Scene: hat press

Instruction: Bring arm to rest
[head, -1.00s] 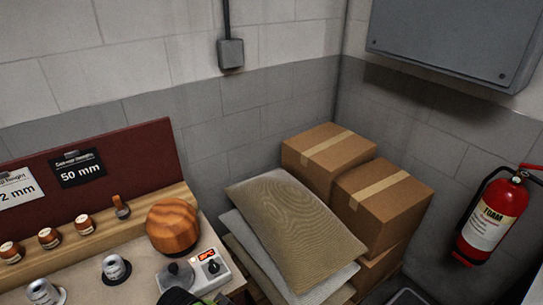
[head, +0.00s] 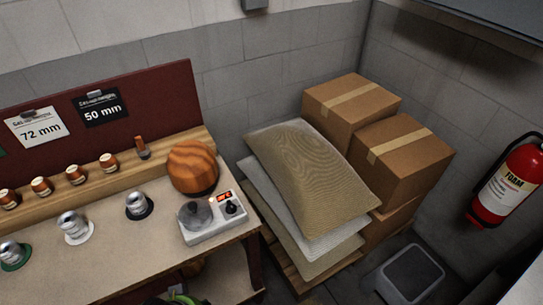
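Sacks (head: 310,180) lie stacked on a pallet right of the bench. Cardboard boxes (head: 400,155) stand behind them. A grey step stool (head: 410,273) is on the floor at the lower right. A red fire extinguisher (head: 508,180) hangs on the right wall.

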